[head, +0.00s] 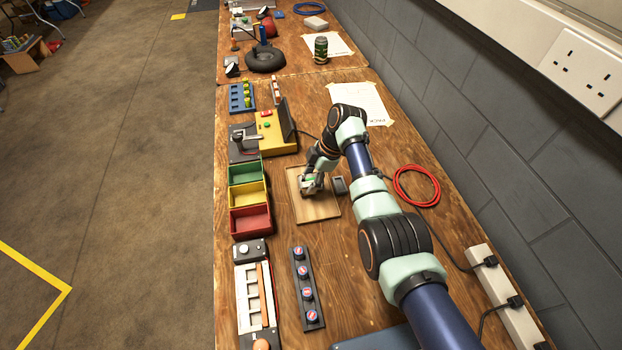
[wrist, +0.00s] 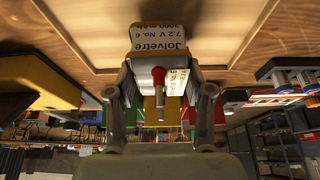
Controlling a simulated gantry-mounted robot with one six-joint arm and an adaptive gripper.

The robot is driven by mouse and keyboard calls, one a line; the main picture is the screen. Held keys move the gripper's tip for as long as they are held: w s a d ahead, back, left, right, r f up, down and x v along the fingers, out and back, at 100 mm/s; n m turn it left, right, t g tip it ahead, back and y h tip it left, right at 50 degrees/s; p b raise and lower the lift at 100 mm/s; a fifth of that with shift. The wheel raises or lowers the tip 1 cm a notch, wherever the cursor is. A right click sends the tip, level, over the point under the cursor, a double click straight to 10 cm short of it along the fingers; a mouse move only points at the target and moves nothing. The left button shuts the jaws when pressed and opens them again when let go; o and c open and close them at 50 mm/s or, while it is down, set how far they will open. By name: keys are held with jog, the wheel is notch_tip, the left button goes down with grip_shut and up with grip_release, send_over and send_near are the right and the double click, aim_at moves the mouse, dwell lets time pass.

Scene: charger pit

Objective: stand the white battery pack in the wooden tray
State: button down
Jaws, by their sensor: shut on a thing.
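The white battery pack (wrist: 165,40), printed with dark lettering, shows in the wrist view between my fingertips. My gripper (wrist: 160,82) is shut on it. The wooden tray (wrist: 90,25) fills the top of the wrist view, with its rim running across behind the pack. In the head view the tray (head: 320,209) lies flat on the bench and my gripper (head: 312,184) is over its upper part, pointing down. There the pack is mostly hidden by the gripper. I cannot tell whether the pack touches the tray floor.
A red cable coil (head: 416,185) lies to the right.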

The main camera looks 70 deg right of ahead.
jog(key=shift+f+b, duration=0.55)
jog(key=shift+f, duration=0.2)
dwell(0.6)
jog(key=shift+c, duration=1.8)
grip_release()
notch_tip(320, 180, up, 7)
jog(key=p, duration=0.6)
